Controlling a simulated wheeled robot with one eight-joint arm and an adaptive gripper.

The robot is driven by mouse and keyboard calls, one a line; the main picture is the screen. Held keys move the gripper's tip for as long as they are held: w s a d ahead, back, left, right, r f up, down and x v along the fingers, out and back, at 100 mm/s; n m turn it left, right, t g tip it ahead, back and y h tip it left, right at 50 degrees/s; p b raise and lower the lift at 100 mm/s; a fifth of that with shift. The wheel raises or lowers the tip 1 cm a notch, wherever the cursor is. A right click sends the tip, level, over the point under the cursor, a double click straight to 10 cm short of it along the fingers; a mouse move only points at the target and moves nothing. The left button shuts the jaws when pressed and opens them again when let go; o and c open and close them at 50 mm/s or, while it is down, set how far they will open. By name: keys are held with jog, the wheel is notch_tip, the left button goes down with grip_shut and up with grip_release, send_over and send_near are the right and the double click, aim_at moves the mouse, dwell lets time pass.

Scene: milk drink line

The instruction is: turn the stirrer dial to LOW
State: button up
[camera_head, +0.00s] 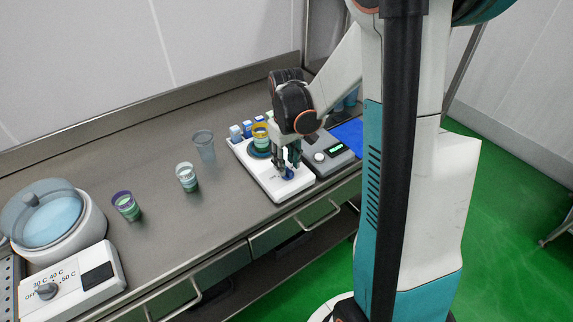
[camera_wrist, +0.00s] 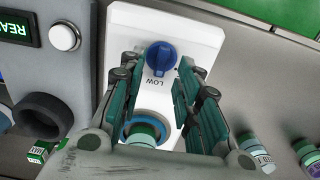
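The white stirrer (camera_head: 276,188) stands on the bench with a blue dial (camera_head: 288,174) at its front end. In the wrist view the blue dial (camera_wrist: 160,57) has a raised grip, and the word LOW is printed on the stirrer (camera_wrist: 200,42) near it. I cannot clearly read where the dial points. A cup (camera_head: 261,134) stands on the stirrer's round plate; its top also shows in the wrist view (camera_wrist: 143,133). My gripper (camera_wrist: 159,66) points down over the dial, with its teal fingers apart, one on each side. I see gaps between the fingers and the dial.
A grey device (camera_head: 330,157) with a lit display and white button stands right beside the stirrer. Small vials (camera_head: 241,130) line its back. Cups (camera_head: 187,177) stand to the left on the bench. A white heater unit (camera_head: 75,283) is at far left.

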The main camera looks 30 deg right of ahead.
aim_at(286, 168)
notch_tip(286, 168, up, 10)
dwell(0.4)
jog(key=shift+a+r, duration=0.1)
jog(key=shift+r, duration=0.05)
